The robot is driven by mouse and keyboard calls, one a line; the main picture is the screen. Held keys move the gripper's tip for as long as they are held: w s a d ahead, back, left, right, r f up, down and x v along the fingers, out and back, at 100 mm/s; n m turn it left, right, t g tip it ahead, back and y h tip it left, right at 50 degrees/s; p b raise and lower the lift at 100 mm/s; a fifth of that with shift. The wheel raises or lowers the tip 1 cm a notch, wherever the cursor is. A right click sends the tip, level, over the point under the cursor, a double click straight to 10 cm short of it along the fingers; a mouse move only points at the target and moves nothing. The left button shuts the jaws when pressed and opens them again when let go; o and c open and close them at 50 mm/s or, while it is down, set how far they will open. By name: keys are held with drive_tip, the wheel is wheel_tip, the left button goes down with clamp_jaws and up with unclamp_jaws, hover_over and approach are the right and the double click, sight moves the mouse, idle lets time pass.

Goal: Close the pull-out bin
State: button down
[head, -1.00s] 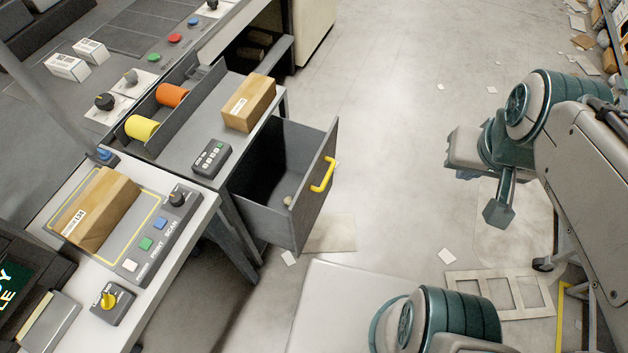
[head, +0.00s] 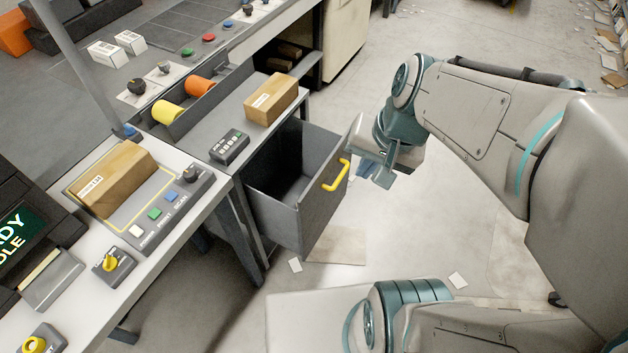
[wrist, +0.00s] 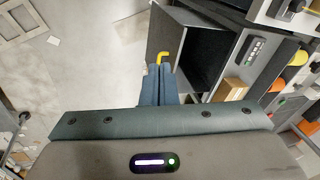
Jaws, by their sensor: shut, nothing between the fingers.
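The pull-out bin (head: 322,212) is a dark grey drawer standing open from the bench, with a yellow handle (head: 337,175) on its front panel. Its inside looks empty in the head view. In the wrist view the bin (wrist: 200,55) and part of its yellow handle (wrist: 163,57) show just beyond my fingers. My gripper (head: 366,170) is shut and empty, just outside the bin's front near the handle. In the wrist view my gripper (wrist: 159,72) has its fingertips by the handle and covers part of it; whether they touch I cannot tell.
A brown box (head: 271,99) and a grey keypad (head: 229,146) sit on the bench above the bin. Yellow (head: 168,114) and orange (head: 200,87) rolls lie behind. A white-topped desk with a box (head: 118,178) stands at left. Paper scraps lie on the floor.

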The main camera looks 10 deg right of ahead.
drive_tip(key=w+d+f+m+t+y+b, duration=0.1)
drive_tip(key=w+d+f+m+y+b, duration=0.1)
drive_tip(key=w+f+m+b, duration=0.45)
drive_tip(key=w+d+f+m+t+y+b, duration=0.15)
drive_tip(key=f+m+b, duration=0.25)
drive_tip(key=f+m, duration=0.65)
drive_tip(key=w+d+f+m+y+b, duration=0.2)
drive_tip(key=w+f+m+b, duration=0.25)
drive_tip(key=f, duration=0.75)
drive_tip(key=shift+n, duration=0.35)
drive_tip(key=shift+w+a+r+b+x, duration=0.25)
drive_tip(key=shift+r+b+x, duration=0.15)
drive_tip(key=shift+x, duration=1.7)
drive_tip(key=shift+w+a+r+b+x, duration=0.25)
drive_tip(key=shift+r+b+x, duration=0.1)
drive_tip(key=shift+x, duration=1.75)
drive_tip(key=shift+w+a+r+b+x, duration=0.15)
drive_tip(key=shift+a+r+b+x, duration=0.2)
drive_tip(key=shift+x, duration=1.75)
drive_tip(key=shift+f, duration=0.1)
